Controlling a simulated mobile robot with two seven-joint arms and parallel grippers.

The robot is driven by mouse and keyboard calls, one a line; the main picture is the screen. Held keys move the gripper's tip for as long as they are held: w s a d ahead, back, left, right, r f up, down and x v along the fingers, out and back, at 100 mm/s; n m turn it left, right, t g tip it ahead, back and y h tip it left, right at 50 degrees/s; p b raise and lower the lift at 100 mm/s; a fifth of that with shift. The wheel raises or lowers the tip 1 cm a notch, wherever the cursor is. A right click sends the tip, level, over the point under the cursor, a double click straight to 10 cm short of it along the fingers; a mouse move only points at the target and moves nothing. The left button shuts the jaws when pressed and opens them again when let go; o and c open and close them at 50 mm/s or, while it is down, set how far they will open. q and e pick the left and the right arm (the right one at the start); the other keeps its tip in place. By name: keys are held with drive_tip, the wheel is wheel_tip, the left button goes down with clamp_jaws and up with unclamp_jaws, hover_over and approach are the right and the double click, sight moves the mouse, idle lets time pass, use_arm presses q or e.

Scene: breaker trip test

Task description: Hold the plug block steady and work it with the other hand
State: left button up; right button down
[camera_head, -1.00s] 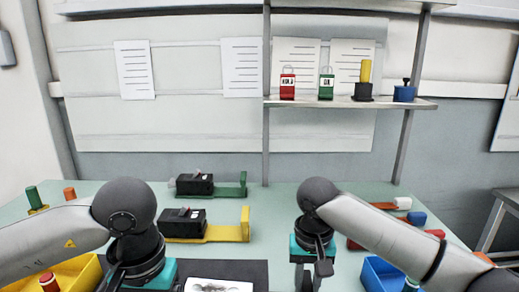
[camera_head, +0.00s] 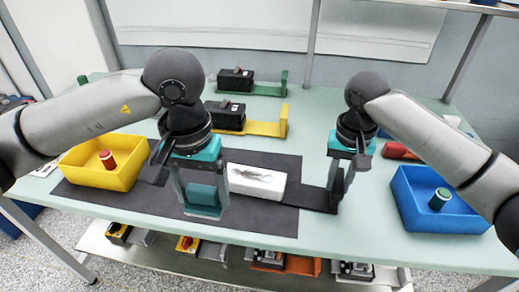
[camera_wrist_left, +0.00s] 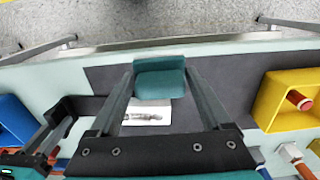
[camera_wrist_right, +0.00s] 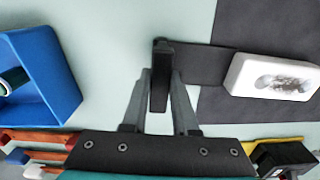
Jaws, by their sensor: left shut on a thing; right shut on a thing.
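A white block (camera_head: 256,180) with a dark smudge on top lies on a dark mat. A flat black strip (camera_head: 309,196) runs right from it to an upright black tab; I take this as the plug block. My right gripper (camera_head: 341,188) is shut on the black tab, which also shows in the right wrist view (camera_wrist_right: 159,80). My left gripper (camera_head: 203,195) is shut on a teal block (camera_wrist_left: 160,78) just left of the white block. The teal block looks near the mat; whether it touches it I cannot tell. The white block (camera_wrist_right: 272,77) also shows in the right wrist view.
A yellow bin (camera_head: 98,173) with a red-topped peg stands left, a blue bin (camera_head: 440,211) with a green-topped peg right. Black breaker units on a green bracket (camera_head: 265,89) and a yellow bracket (camera_head: 262,128) sit behind. A lower shelf holds several more units.

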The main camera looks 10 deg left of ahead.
idle(0.3)
use_arm(q)
drive_tip(key=w+d+r, duration=0.3)
drive_tip(key=w+d, duration=0.8)
drive_tip(key=w, duration=0.2)
drive_tip(key=shift+w+f, duration=0.1)
drive_tip(key=shift+f, duration=3.9)
drive_tip(key=shift+w+a+f, duration=0.1)
drive_tip(key=shift+a, duration=0.25)
drive_tip(key=shift+c, duration=0.7)
drive_tip(key=shift+a+f, duration=0.1)
drive_tip(key=shift+a, duration=0.3)
drive_tip(key=shift+w+a, duration=0.2)
drive_tip(key=shift+a, duration=2.1)
drive_tip(key=shift+w+a, duration=0.15)
drive_tip(key=shift+a, duration=2.1)
drive_tip(key=shift+s+d, duration=0.2)
drive_tip(key=shift+d, duration=2.35)
drive_tip(key=shift+s+d, duration=0.2)
drive_tip(key=shift+d, duration=2.65)
drive_tip(key=shift+a+r, duration=0.1)
drive_tip(key=shift+r, duration=4)
